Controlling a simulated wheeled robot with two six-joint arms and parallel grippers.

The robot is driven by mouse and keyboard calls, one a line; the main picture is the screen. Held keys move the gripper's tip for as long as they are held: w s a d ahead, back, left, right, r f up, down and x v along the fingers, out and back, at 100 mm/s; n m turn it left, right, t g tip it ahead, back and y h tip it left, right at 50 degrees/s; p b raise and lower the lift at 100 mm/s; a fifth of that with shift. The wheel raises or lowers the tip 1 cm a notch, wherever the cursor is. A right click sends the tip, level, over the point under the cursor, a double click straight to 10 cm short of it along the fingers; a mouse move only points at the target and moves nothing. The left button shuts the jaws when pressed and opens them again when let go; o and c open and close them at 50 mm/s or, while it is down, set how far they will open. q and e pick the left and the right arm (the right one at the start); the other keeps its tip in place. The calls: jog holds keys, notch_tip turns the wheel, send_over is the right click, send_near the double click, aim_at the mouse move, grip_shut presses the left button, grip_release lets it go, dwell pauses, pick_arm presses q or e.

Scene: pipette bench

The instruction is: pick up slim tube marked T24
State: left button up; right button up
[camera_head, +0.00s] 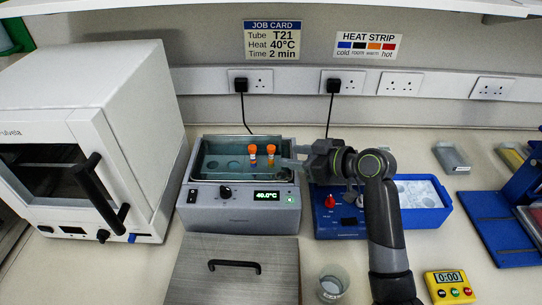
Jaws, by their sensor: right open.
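Two slim tubes with orange caps stand upright in the water bath (195,170), a left tube (252,156) and a right tube (271,156). Their labels are too small to read, so I cannot tell which one is T24. My right gripper (290,157) reaches in from the right over the bath's right edge. Its jaws are open and point left, close beside the right tube. I cannot tell whether they touch it. My left gripper is not in view.
The bath display reads about 40.0°C. A blue-based device (335,222) and a blue ice tray (425,200) stand right of the bath. A beaker (332,285), a yellow timer (449,287) and a grey lid (232,285) are in front. A white oven (130,110) stands left.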

aim_at(273, 153)
jog(key=shift+x, duration=1.1)
jog(key=shift+w+a+f+p, duration=0.15)
jog(key=shift+w+a+p, duration=0.2)
jog(key=shift+p, duration=0.2)
jog(key=p+x, duration=0.1)
jog(key=x, duration=0.2)
jog(key=shift+d+f, duration=0.1)
jog(key=shift+d, duration=0.05)
jog(key=shift+w+a+f, duration=0.35)
jog(key=shift+a, duration=0.05)
grip_shut()
